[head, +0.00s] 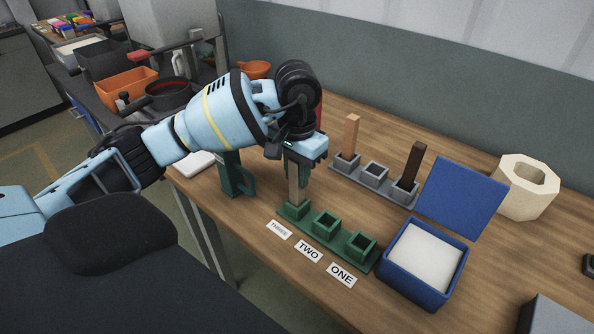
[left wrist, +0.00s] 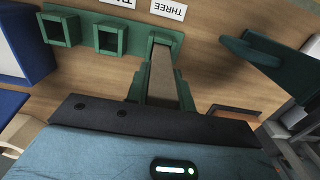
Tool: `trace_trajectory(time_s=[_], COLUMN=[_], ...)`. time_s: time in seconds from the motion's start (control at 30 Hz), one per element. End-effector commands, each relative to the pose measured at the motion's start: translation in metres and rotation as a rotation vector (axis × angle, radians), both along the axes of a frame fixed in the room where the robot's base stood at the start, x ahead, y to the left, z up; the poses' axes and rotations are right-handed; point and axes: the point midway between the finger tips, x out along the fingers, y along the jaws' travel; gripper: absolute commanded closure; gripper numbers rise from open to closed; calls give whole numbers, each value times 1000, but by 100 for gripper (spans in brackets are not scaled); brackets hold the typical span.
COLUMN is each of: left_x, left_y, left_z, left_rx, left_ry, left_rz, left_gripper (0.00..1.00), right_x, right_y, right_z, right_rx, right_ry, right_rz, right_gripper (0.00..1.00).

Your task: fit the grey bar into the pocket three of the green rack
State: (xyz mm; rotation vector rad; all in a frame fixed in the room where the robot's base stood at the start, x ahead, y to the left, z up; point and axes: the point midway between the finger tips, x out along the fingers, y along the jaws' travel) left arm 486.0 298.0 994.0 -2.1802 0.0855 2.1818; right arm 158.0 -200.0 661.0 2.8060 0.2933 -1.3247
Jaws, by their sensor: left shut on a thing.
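The green rack (head: 343,246) lies on the wooden table with three square pockets, beside labels THREE, TWO and ONE. My left gripper (head: 298,172) is above pocket three (head: 293,211), shut on the upright grey bar (head: 294,188). The bar's lower end meets the mouth of pocket three; how deep it sits is hidden. In the left wrist view the bar (left wrist: 161,78) runs between the green fingers toward the pocket beside the THREE label (left wrist: 169,9). Pockets two (head: 325,224) and one (head: 360,246) are empty. My right gripper is out of view.
Behind stands a grey rack (head: 374,184) with a tan bar (head: 351,135) and a dark brown bar (head: 412,165). A blue open box (head: 425,285) with white filling is close to the right. A green stand (head: 231,178) is left of the gripper.

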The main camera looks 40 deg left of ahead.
Motion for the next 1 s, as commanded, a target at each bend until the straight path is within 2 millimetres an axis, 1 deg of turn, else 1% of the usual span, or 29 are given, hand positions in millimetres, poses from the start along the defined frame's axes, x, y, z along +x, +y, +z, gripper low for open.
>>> trace_trajectory(time_s=[0.07,0.1,0.23,0.27,0.53,0.67,0.77,0.87,1.0], left_x=[0,0,0,0,0,1,1,1,1], left_y=[0,0,0,0,0,0,0,0,0], left_z=[-4,-4,-3,-3,-2,7,20,39,70], left_rx=[0,0,0,0,0,0,-1,0,1], left_ry=[3,3,1,1,1,-3,-3,-4,-5], left_rz=[0,0,0,0,0,0,0,-1,1], left_gripper=[99,74,57,55,55,55,55,55,55], right_x=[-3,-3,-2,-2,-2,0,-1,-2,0], right_y=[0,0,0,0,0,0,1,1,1], right_z=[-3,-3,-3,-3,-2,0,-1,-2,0], right_rx=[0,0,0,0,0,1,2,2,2], right_ry=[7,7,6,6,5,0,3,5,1], right_rz=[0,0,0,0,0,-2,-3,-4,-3], right_gripper=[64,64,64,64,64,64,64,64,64])
